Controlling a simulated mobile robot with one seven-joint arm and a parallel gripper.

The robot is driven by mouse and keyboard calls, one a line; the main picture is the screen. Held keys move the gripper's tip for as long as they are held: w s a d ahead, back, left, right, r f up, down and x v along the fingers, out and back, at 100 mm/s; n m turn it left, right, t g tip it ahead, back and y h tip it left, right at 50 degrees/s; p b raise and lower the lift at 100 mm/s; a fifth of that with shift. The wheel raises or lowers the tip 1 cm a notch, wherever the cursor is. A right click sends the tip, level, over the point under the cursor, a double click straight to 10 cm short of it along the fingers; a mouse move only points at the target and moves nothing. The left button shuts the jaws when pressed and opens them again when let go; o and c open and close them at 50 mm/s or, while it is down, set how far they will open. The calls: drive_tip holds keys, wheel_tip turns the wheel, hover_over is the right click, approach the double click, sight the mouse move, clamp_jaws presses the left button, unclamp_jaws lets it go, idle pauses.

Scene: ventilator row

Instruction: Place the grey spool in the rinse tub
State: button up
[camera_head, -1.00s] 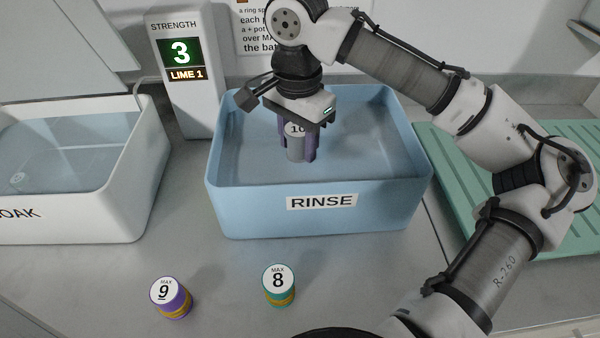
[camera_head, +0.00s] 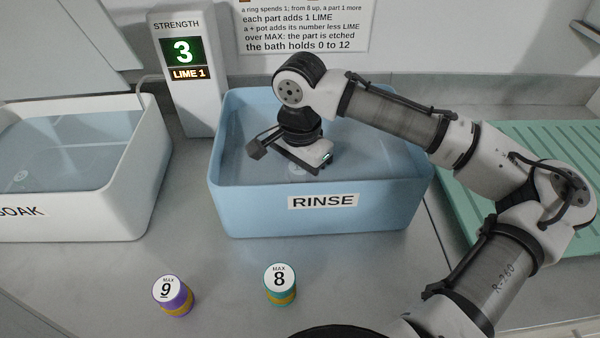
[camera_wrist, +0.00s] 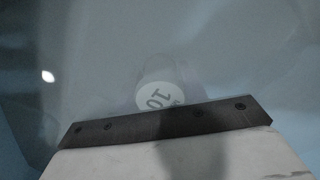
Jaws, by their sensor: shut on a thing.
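The grey spool (camera_head: 297,176) has a white top marked 10 and sits low inside the blue rinse tub (camera_head: 322,217), under the water. Its white top shows in the wrist view (camera_wrist: 154,96), just beyond the dark edge of my gripper. My gripper (camera_head: 298,172) is lowered into the rinse tub and is shut on the grey spool. Its fingers and most of the spool's body are hidden by the palm and the water. Whether the spool touches the tub floor cannot be told.
A white soak tub (camera_head: 75,215) stands at left, with a pale disc under its water. A purple spool (camera_head: 173,296) marked 9 and a teal spool (camera_head: 280,284) marked 8 stand in front. The strength display (camera_head: 184,52) reads 3, LIME 1. A green ribbed drainer (camera_head: 570,140) lies at right.

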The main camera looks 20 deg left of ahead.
drive_tip(key=o, duration=1)
drive_tip(key=shift+f, duration=0.1)
drive_tip(key=shift+c, duration=0.2)
wheel_tip(320, 180, up, 12)
drive_tip(key=shift+r, duration=0.2)
